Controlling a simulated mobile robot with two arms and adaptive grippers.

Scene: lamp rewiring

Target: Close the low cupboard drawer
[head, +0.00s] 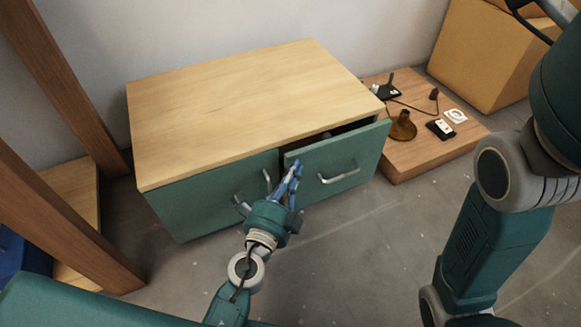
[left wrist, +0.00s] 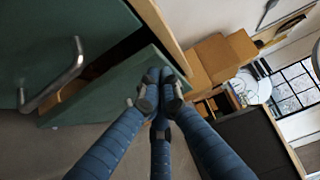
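The low cupboard (head: 215,95) has a pale wood top and green fronts. Its right drawer (head: 362,150) stands partly open, its green front jutting forward, with a grey bar handle (head: 338,176). The left front (head: 200,198) is flush. My left gripper (head: 295,168) is at the left end of the open drawer's front; I cannot tell whether it touches. In the left wrist view its three blue fingers come together at the tips (left wrist: 160,93), seen against the drawer front (left wrist: 115,92), with nothing visible held. My right gripper is out of view.
A low wooden platform (head: 425,155) right of the cupboard holds a brown lamp part (head: 403,127) and small dark and white parts. A cardboard box (head: 490,55) stands behind. Wooden posts (head: 75,215) rise at the left. The floor before the drawer is clear.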

